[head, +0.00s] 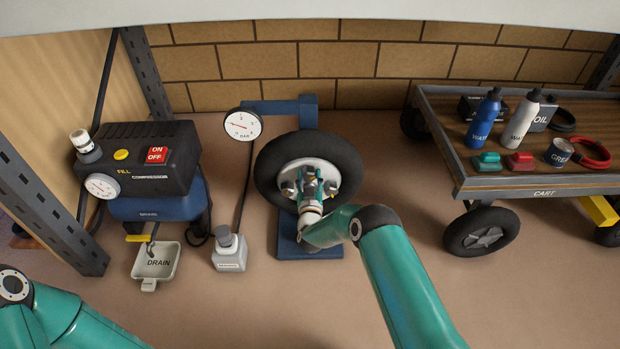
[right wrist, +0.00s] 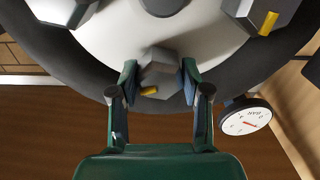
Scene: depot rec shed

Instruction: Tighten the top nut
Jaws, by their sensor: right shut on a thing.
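A black-tyred wheel (head: 348,165) with a pale hub (head: 318,166) stands upright on a blue stand (head: 291,242). Grey nuts with yellow marks sit on the hub. My right gripper (head: 310,185) reaches the hub from the front and hides part of it in the head view. In the right wrist view, which shows the wheel upside down, its fingers (right wrist: 158,86) are shut on the top nut (right wrist: 160,68), one on each side. Two other nuts (right wrist: 62,8) (right wrist: 268,10) show there, untouched. My left gripper is out of view; only part of that arm shows at lower left.
A BAR gauge (head: 242,125) hangs left of the wheel. A compressor (head: 137,160), a drain tray (head: 155,262) and a small grey bottle (head: 229,252) are further left. A cart (head: 545,190) with bottles and tins stands right. The floor in front is clear.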

